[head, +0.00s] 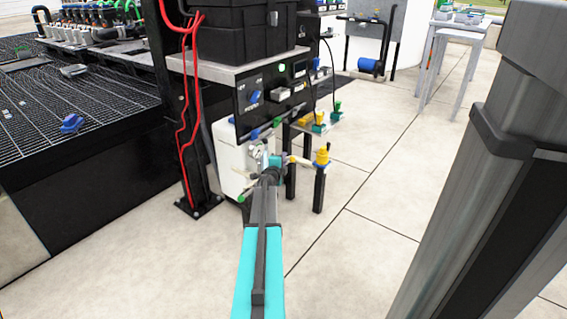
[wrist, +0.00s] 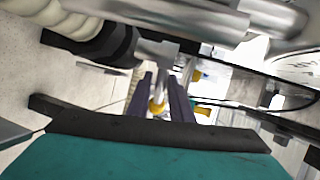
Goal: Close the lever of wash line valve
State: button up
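The wrist view shows my gripper (wrist: 160,80) with its two dark fingers parted. A small yellow part (wrist: 157,107) appears in the gap between them; I cannot tell whether it touches either finger or is the wash line valve's lever. A silver pipe (wrist: 190,18) crosses close above the fingers, joined to a black coupling (wrist: 105,42). In the head view the end of my arm hides most of my gripper, low by silver fittings (head: 257,152) on a white tote (head: 232,160). No label identifies the wash line valve.
A yellow-topped black post (head: 321,160) stands just right of my arm's end. A control panel (head: 270,90) and a shelf (head: 240,66) with a black crate (head: 238,30) overhang the tote. A grated platform (head: 75,105) lies left.

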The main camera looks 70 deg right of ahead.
jog(key=shift+s, duration=0.1)
jog(key=a+r+p, duration=0.2)
jog(key=a+p, duration=0.2)
jog(key=a, duration=0.9)
jog(key=shift+s+a+r+p, duration=0.25)
jog(key=shift+a+p, duration=0.05)
jog(key=shift+p, duration=0.1)
jog(key=shift+c, duration=0.4)
